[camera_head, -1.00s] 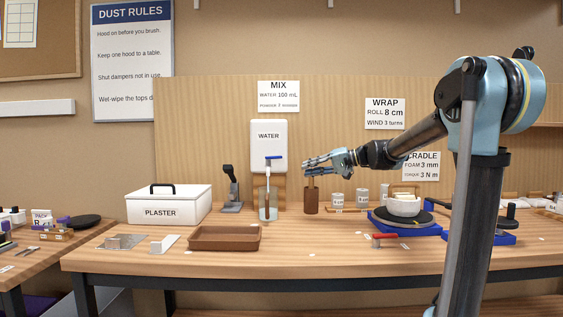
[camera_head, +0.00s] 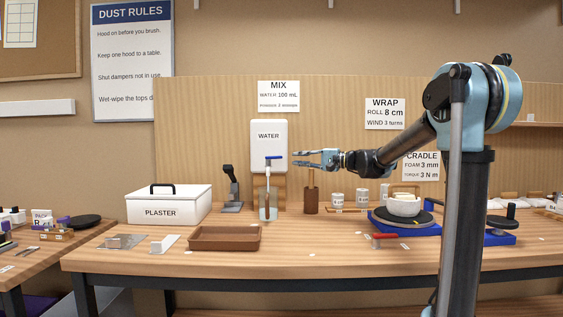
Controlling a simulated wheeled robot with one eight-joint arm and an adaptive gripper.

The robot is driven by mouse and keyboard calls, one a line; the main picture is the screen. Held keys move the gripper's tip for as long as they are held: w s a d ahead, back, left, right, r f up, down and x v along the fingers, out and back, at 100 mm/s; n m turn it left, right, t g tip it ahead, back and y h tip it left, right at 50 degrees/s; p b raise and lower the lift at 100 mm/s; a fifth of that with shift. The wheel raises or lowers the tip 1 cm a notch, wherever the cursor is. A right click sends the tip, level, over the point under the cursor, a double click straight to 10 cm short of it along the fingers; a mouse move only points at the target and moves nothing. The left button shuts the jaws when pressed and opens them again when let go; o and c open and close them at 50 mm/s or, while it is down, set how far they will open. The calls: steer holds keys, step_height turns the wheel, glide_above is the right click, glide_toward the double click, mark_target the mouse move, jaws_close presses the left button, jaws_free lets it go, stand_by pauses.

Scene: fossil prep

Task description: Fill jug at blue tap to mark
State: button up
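The white water tank (camera_head: 269,136) labelled WATER is mounted on the back board. Its blue tap lever (camera_head: 275,157) sits at the front, with a spout below. A clear jug (camera_head: 268,208) stands upright on the table under the tap. Its mark and water level are too small to tell. My gripper (camera_head: 294,160) points left, level with the blue lever and a little right of it. Its fingers are apart with nothing seen between them. I cannot tell if a fingertip touches the lever.
A brown-handled tool holder (camera_head: 311,200) stands below my gripper. The white PLASTER box (camera_head: 170,205) and a dark stand (camera_head: 232,195) are to the left. A brown tray (camera_head: 224,238) lies in front. A white bowl (camera_head: 403,206) sits on a turntable at right.

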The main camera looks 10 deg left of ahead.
mark_target(280, 157)
steer(key=a, duration=0.5)
steer(key=w+a, duration=0.1)
steer(key=a, duration=0.2)
steer(key=shift+a, duration=0.25)
jaws_close()
